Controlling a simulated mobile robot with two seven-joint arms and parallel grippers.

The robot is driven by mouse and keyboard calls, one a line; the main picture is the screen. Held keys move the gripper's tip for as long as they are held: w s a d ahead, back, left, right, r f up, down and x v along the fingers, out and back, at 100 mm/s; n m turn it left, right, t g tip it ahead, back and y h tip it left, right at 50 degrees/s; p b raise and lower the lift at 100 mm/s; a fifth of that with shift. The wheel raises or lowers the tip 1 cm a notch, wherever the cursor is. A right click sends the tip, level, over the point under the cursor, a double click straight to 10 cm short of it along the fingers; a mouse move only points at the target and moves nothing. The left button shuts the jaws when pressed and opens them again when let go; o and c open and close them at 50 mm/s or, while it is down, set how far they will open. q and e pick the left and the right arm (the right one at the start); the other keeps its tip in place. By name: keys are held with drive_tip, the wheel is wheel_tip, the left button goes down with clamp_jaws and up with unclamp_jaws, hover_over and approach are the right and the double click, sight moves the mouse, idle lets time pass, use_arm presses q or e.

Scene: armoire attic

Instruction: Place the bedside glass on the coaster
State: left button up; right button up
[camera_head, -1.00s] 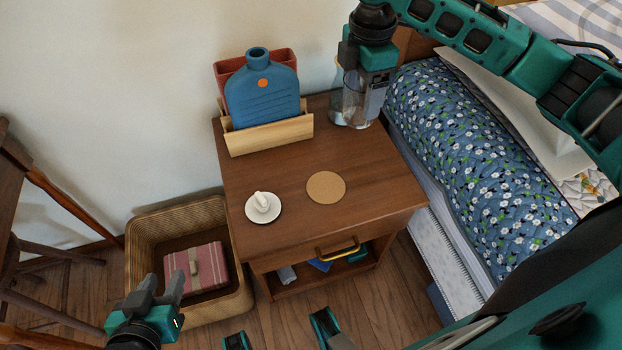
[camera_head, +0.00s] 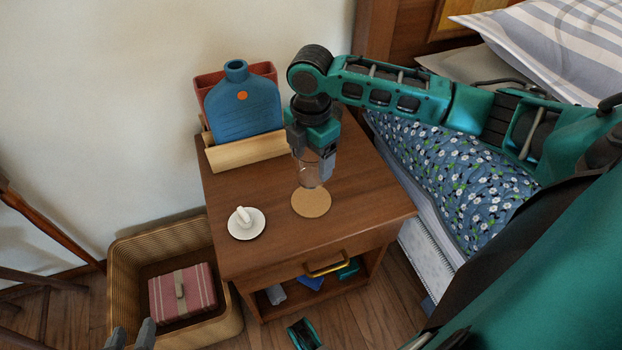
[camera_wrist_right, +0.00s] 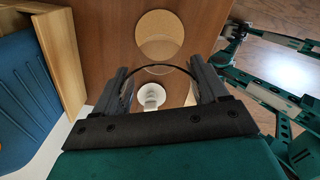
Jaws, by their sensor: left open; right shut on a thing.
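The bedside glass (camera_head: 309,172) is clear and upright, held in my right gripper (camera_head: 314,155), which is shut on it. In the head view its lower end appears just behind the round cork coaster (camera_head: 311,202) on the nightstand. I cannot tell exactly how high its base is above the top. My left gripper (camera_head: 130,336) is open and empty at the bottom left, partly cut off.
The wooden nightstand (camera_head: 350,225) also holds a white saucer (camera_head: 246,223) with a small white item and a wooden holder (camera_head: 245,153) with a blue bottle-shaped object (camera_head: 243,105). A wicker basket (camera_head: 125,262) stands left, the bed (camera_head: 450,170) right.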

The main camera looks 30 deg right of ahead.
sight(311, 181)
wheel_tip(311, 181, down, 8)
drive_tip(key=shift+r+b, duration=0.2)
drive_tip(key=shift+b, duration=0.95)
drive_tip(key=shift+f, duration=0.1)
drive_tip(key=shift+f, duration=0.1)
drive_tip(key=o, duration=1.2)
